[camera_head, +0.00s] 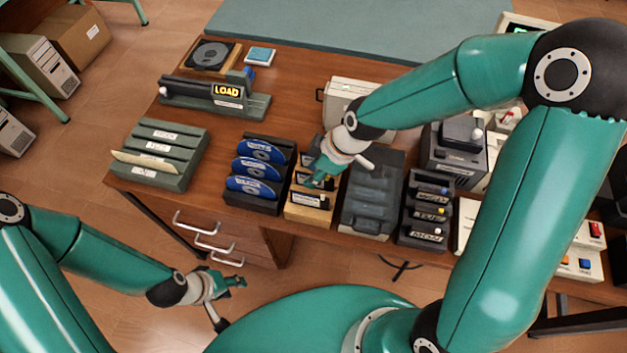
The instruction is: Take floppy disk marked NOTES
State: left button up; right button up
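A wooden rack (300,214) near the front edge of the table holds several dark, floppy-like disks with pale labels. The front disk (310,200) shows a pale label and a small coloured mark. I cannot read NOTES on any label. My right gripper (322,180) points down over this rack, its fingertips at the disks, and its wrist hides part of the rear ones. I cannot tell whether it is shut on a disk. My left gripper (234,284) is open and empty, low in front of the table and away from the rack.
A rack of blue discs (252,187) stands left of the wooden rack. A dark grey case (370,200) and a black cartridge rack (425,213) stand to the right. A green file holder (158,154) and the LOAD device (215,97) are further left.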

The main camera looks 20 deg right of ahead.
jog(key=shift+x, duration=0.95)
jog(key=shift+r, duration=0.1)
grip_shut()
jog(key=shift+r, duration=0.1)
